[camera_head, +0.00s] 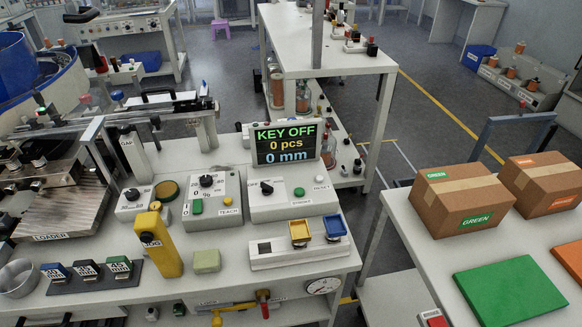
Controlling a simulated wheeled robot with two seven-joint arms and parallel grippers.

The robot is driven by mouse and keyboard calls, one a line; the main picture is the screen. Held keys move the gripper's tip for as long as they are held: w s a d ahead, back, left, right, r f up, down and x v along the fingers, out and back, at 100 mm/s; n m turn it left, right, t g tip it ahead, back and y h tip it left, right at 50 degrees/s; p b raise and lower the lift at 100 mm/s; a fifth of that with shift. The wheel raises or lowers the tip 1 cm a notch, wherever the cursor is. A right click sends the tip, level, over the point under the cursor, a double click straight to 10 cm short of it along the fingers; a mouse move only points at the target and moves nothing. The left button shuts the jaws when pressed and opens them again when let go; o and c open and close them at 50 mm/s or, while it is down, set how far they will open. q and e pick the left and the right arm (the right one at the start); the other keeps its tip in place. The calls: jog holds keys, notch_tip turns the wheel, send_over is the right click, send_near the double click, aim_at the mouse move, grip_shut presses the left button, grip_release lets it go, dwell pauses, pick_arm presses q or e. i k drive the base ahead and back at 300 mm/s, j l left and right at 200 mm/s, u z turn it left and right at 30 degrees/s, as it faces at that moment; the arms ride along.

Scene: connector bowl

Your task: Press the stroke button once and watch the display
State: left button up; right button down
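The display (286,143) stands tilted on the bench and reads "KEY OFF", "0 pcs" and "0 mm". In front of it is a light grey control box (290,208) with a black knob (266,187), a round green button (299,192) and a pale button (319,179) near small lettering that looks like "RESET". The small label under the green button may read "STROKE", but it is too small to be sure. Neither of my grippers shows in this view, and nothing touches the buttons.
Left of the box are another knob box (212,201), a yellow handheld pendant (161,246) and a green block (207,261). In front is a white holder (270,256) with yellow and blue cups. Cardboard boxes (463,193) stand on the right table.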

aim_at(299, 192)
jog(key=i+j+z, duration=0.15)
jog(key=j, duration=0.2)
jog(key=i+j+z, duration=0.1)
jog(key=j, duration=0.3)
jog(key=i+j+z, duration=0.15)
jog(key=j, duration=0.25)
jog(key=i, duration=0.1)
